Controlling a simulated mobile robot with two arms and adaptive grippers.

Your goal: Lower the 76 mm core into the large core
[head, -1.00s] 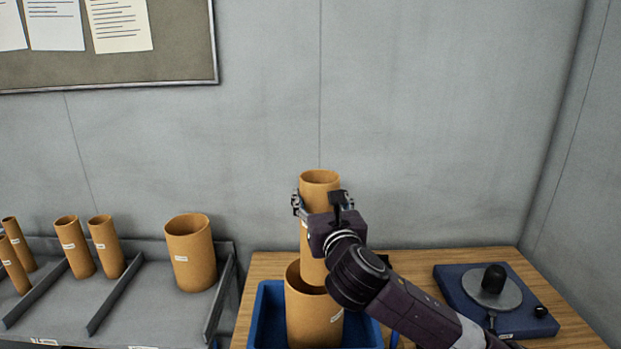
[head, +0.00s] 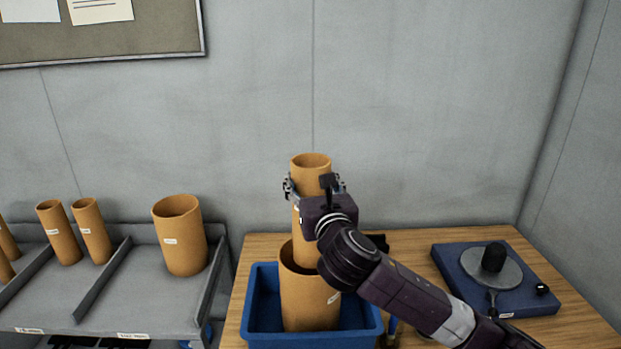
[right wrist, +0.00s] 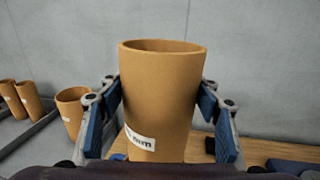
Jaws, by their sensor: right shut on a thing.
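The 76 mm core (head: 312,166) is a tall tan cardboard tube, held upright. My right gripper (head: 314,186) is shut around its upper part, one finger on each side. The core also fills the middle of the right wrist view (right wrist: 160,90), with a white label partly reading "mm" and my right gripper's blue pads (right wrist: 158,105) on both sides. The large core (head: 308,305) is a wider tan tube standing upright in a blue bin. The held core's lower end meets the large core's mouth and its bottom edge is hidden; I cannot tell how deep it is. My left gripper is out of view.
The blue bin (head: 262,326) stands on a wooden table (head: 420,250). A blue device with a round plate (head: 497,280) is at the right. A grey rack with dividers (head: 130,300) at the left holds several other cores, including a wide one (head: 180,240).

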